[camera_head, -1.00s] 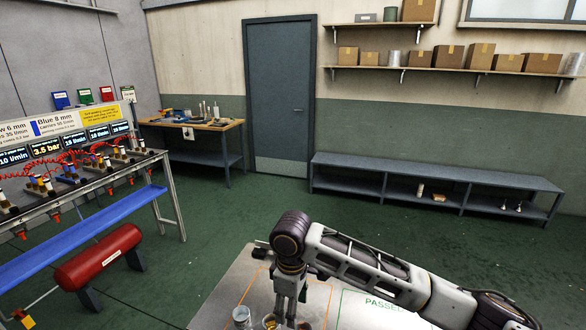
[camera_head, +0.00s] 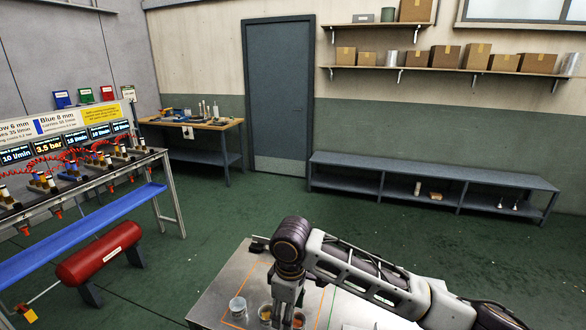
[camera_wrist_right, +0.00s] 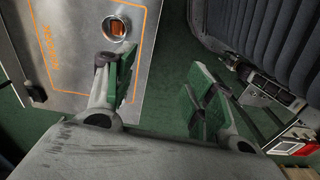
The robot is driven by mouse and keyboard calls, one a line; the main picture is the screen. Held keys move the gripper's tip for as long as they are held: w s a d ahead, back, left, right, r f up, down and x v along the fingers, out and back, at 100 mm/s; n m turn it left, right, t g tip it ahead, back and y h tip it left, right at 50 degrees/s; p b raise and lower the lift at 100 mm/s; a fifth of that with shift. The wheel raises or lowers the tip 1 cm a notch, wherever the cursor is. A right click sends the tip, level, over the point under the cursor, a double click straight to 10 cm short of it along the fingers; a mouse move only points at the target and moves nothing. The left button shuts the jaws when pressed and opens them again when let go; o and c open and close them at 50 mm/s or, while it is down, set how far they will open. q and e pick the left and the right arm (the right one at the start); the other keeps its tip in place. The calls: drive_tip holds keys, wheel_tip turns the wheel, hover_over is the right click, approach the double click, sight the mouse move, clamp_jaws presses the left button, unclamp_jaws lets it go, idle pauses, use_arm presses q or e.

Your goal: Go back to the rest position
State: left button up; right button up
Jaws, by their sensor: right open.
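My right gripper (camera_head: 287,304) hangs pointing down over the front of the metal table (camera_head: 232,284), and the arm comes in from the right. In the right wrist view its two green-padded fingers (camera_wrist_right: 163,72) are spread apart with nothing between them. A clear cup (camera_head: 238,307) stands at the left on the table, inside an orange outline. A second cup with orange contents (camera_head: 265,313) stands beside it, and a third (camera_head: 298,319) shows just right of the fingers. In the right wrist view one cup with orange contents (camera_wrist_right: 115,28) stands beyond the fingers. My left gripper is out of view.
A blue-trayed test bench (camera_head: 80,235) and a red tank (camera_head: 100,255) stand at the left. A workbench (camera_head: 195,125), a door (camera_head: 280,95) and a low grey shelf bench (camera_head: 430,178) line the back. Green floor between them is open.

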drive_tip(key=shift+s+a+f+m+t+y, duration=0.85)
drive_tip(key=shift+s+f+m+y, duration=0.55)
drive_tip(key=shift+s+f+y, duration=1)
drive_tip(key=s+d+f+m+t+h, duration=0.1)
drive_tip(key=s+d+f+m+h, duration=0.3)
drive_tip(key=d, duration=0.9)
drive_tip(key=s+d+f+m+t+h, duration=0.1)
drive_tip(key=s+d+f+m, duration=0.5)
drive_tip(key=d, duration=0.6)
drive_tip(key=s+f+n+g, duration=0.1)
drive_tip(key=s+f+g, duration=0.15)
drive_tip(key=f, duration=2.85)
drive_tip(key=s+d+f, duration=0.2)
drive_tip(key=s+f, duration=0.8)
drive_tip(key=s, duration=0.1)
drive_tip(key=s+d+f, duration=0.2)
drive_tip(key=s+f, duration=0.8)
drive_tip(key=s, duration=0.2)
drive_tip(key=shift+s+d+f+n, duration=0.15)
drive_tip(key=shift+f+n, duration=0.15)
drive_tip(key=shift+f, duration=0.1)
